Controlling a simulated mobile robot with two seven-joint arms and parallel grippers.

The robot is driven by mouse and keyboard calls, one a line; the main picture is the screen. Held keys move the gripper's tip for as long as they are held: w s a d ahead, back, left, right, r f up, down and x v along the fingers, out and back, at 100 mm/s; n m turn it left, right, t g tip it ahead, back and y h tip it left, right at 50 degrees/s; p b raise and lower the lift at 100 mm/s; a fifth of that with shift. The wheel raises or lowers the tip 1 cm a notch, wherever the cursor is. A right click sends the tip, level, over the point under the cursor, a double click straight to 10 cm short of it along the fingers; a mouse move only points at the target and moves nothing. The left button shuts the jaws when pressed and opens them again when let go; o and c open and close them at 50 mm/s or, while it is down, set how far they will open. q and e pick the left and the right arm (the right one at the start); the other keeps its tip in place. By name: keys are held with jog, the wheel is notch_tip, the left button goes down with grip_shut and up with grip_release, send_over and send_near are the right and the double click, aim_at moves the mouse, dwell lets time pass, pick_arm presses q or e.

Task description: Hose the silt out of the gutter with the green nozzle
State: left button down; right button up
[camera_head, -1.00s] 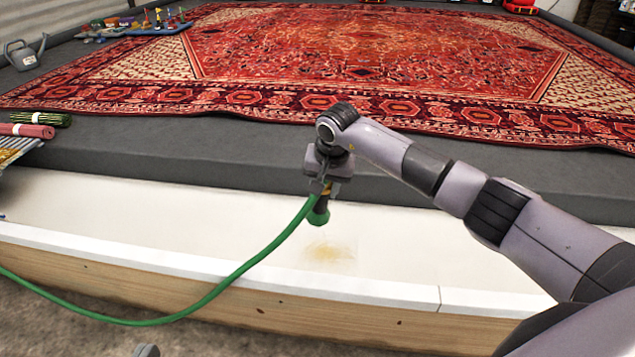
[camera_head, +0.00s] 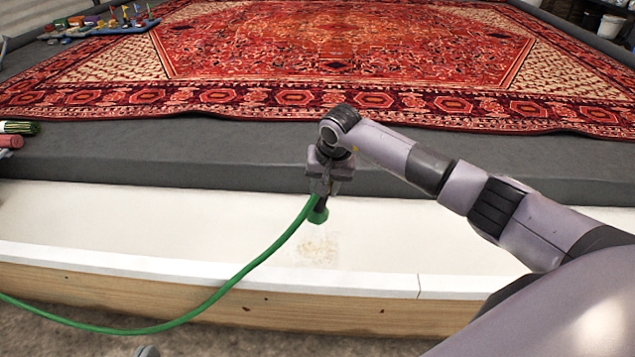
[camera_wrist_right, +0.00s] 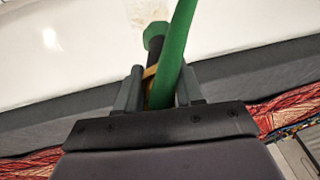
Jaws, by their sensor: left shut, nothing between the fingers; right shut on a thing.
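The green nozzle (camera_head: 318,214) is in my right gripper (camera_head: 325,182), above the white gutter (camera_head: 430,232) and pointing down. The right wrist view shows the nozzle's green end (camera_wrist_right: 155,38) beyond the fingers (camera_wrist_right: 158,95), which are shut on its dark body. A green hose (camera_head: 250,266) runs from the nozzle down to the left, over the gutter's front rim. A faint, speckled tan silt patch (camera_head: 318,250) lies on the gutter floor just below the nozzle, apart from it. Only a small grey bit of my left gripper (camera_head: 147,351) shows at the bottom edge, shut and empty.
A dark grey platform (camera_head: 130,152) behind the gutter carries a large red patterned rug (camera_head: 340,50). Small coloured items (camera_head: 100,22) stand at its far left, and rolled pieces (camera_head: 15,128) lie at the left edge. A white-topped wooden curb (camera_head: 330,312) bounds the gutter in front.

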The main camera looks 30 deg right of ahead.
pick_arm(q)
jog(key=shift+s+a+r+g+y+p, duration=0.2)
jog(key=shift+a+r+g+y+p, duration=0.4)
jog(key=shift+p, duration=2.25)
pick_arm(e)
jog(key=s+d+r, duration=0.4)
jog(key=s+d, duration=0.1)
jog(key=d, duration=0.4)
jog(key=shift+s+d, duration=0.3)
jog(key=shift+s, duration=0.1)
pick_arm(q)
jog(key=shift+a+f, duration=0.1)
jog(key=shift+f, duration=0.1)
pick_arm(e)
jog(key=shift+r, duration=0.1)
pick_arm(q)
jog(key=shift+s+a+f, duration=0.1)
jog(key=shift+f, duration=0.05)
